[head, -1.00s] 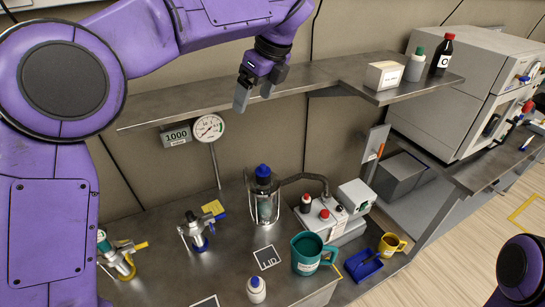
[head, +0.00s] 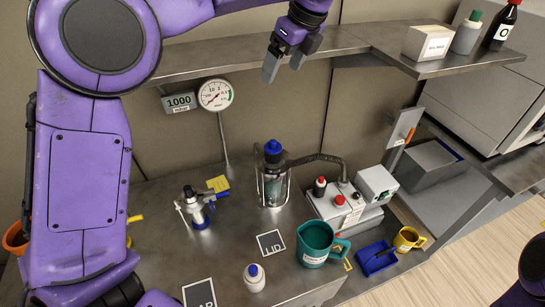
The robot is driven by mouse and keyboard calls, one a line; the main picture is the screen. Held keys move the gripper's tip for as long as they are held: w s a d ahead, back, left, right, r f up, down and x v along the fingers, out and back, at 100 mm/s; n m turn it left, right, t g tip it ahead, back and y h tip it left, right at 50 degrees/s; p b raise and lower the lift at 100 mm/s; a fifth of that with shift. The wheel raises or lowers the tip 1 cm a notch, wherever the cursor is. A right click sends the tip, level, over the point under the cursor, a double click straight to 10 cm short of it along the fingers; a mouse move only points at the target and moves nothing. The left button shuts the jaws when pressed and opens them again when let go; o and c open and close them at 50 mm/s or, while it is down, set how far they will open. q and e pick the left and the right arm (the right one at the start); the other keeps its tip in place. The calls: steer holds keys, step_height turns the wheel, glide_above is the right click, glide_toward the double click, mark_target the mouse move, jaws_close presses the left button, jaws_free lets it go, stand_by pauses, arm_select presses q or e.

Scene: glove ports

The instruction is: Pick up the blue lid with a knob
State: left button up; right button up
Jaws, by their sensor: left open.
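A blue lid with a knob (head: 272,150) sits on top of an upright glass vessel (head: 272,185) in a wire stand on the metal bench. My left gripper (head: 284,68) is open and empty, its two fingers pointing down. In the picture it hangs well above the lid, in front of the shelf edge, and does not touch the lid. A black-and-white square marked LID (head: 271,244) lies bare on the bench in front of the vessel. My right gripper is out of view.
A grey hose (head: 318,158) runs from the vessel to a pump (head: 340,205). A round gauge (head: 215,94) stands at the back. A clamp-like fitting (head: 197,210), teal jug (head: 317,243) and blue-capped bottle (head: 254,278) stand nearby. The metal shelf (head: 220,58) overhangs the bench's back.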

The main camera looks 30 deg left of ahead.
arm_select(q)
steer(key=b, duration=1.4)
glide_toward(274, 141)
steer(key=p+x, duration=0.1)
steer(key=x, duration=0.9)
steer(key=shift+a+f, duration=0.15)
steer(key=shift+f, duration=0.2)
steer(key=c, duration=1.1)
